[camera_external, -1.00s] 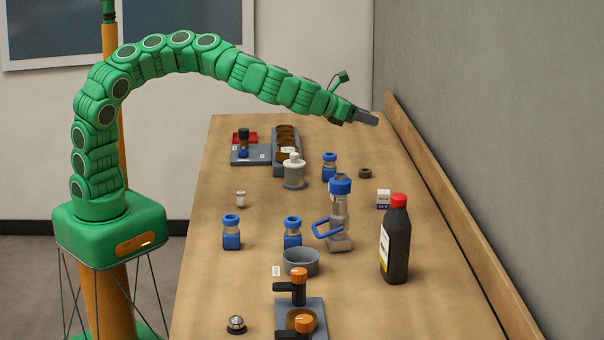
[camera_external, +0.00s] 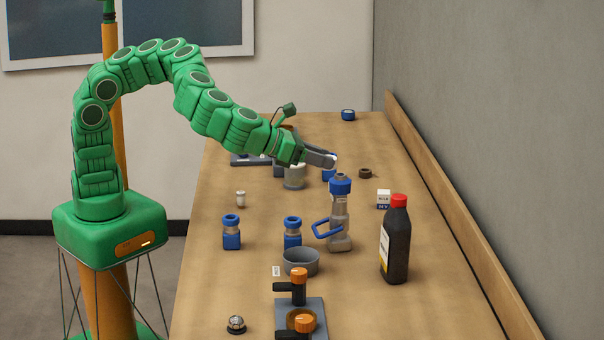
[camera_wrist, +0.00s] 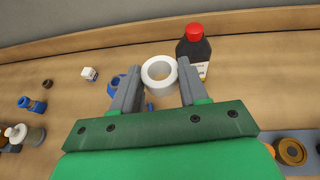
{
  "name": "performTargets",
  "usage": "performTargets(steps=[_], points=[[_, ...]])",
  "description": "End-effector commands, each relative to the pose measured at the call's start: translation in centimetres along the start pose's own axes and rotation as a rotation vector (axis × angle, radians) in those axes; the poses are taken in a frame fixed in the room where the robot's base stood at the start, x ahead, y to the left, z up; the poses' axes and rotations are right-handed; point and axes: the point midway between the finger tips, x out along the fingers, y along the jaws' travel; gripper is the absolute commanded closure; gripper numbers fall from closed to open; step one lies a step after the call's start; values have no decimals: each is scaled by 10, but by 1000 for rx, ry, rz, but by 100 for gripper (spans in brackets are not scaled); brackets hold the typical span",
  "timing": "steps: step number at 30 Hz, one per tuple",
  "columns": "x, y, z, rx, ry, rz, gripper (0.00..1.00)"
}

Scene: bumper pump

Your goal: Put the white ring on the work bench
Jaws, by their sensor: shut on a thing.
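The white ring (camera_wrist: 160,88) is held between the two grey fingers of my gripper (camera_wrist: 159,72) in the wrist view. Its hole faces the camera. In the external view only a small white bit of the ring (camera_external: 335,161) shows at the tip of my gripper (camera_external: 328,160). The gripper is shut on it and appears to be above the wooden work bench (camera_external: 440,300), near the blue-topped pump bottle (camera_external: 340,200). The exact height above the bench is hard to tell.
A black bottle with a red cap (camera_external: 396,245) stands at the right, near a small white box (camera_external: 384,198) and a brown ring (camera_external: 365,173). Blue-capped jars (camera_external: 231,235) and a grey bowl (camera_external: 301,268) stand at the front. The right front of the bench is clear.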

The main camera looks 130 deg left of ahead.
Motion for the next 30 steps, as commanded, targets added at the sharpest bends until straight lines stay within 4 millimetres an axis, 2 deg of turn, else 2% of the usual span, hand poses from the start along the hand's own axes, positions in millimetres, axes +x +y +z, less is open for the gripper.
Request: performTargets(steps=[1,3,15,21,30], points=[[-12,-13,-5,5,1,-16,85],[-28,-28,-11,10,1,-30,85],[-117,-94,-45,41,3,-97,85],[-159,-116,-59,52,1,-126,85],[-194,-131,-70,61,2,-152,85]])
